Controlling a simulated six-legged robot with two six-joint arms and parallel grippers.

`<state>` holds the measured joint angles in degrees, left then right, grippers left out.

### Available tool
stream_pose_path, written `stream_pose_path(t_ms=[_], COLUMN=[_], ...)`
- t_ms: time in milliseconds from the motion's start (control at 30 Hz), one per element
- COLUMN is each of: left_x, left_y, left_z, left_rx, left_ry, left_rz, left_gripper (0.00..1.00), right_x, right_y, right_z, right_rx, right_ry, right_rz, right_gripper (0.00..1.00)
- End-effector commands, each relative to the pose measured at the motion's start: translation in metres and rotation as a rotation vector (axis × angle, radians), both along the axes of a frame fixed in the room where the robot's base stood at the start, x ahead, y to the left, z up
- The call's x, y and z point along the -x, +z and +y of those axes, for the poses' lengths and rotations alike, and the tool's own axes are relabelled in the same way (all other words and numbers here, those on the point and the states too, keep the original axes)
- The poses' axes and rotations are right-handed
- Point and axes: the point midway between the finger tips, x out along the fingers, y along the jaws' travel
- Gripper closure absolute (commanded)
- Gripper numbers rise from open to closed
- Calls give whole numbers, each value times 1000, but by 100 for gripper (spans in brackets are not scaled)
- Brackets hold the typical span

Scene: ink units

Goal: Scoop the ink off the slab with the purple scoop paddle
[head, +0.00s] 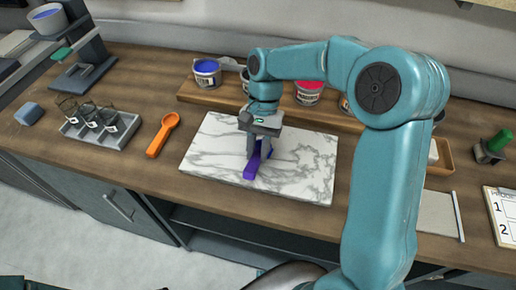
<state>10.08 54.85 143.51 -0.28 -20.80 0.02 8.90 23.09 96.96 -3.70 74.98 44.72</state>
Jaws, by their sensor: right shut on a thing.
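The purple scoop paddle (252,166) is at the middle of the white marble slab (212,158). My right gripper (256,155) points down over the slab and is shut on the paddle. The paddle looks to be at or just above the slab's surface; I cannot tell if it touches. No ink shows clearly on the slab; the gripper and paddle hide part of it. My left gripper is not in view.
An orange scoop (163,134) lies left of the slab. Ink tubs, one blue (206,72) and one red (309,91), stand on a wooden shelf behind. A clipboard (502,214) lies far right.

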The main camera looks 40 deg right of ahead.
Motion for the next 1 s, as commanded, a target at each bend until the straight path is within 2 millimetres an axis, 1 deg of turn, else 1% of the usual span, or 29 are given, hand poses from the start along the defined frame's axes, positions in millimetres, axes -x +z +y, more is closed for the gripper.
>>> stream_pose_path(t_ms=[167, 500, 600, 1000], left_x=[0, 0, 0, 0], left_y=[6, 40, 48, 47], left_z=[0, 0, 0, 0], left_rx=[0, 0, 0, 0], left_ry=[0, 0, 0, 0], left_rz=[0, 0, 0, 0], left_gripper=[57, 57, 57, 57], right_x=[0, 0, 0, 0], right_y=[6, 44, 53, 52], right_z=[0, 0, 0, 0], right_rx=[-1, 0, 0, 0], right_ry=[0, 0, 0, 0], right_rz=[-1, -1, 0, 0], right_gripper=[100, 100, 100, 100])
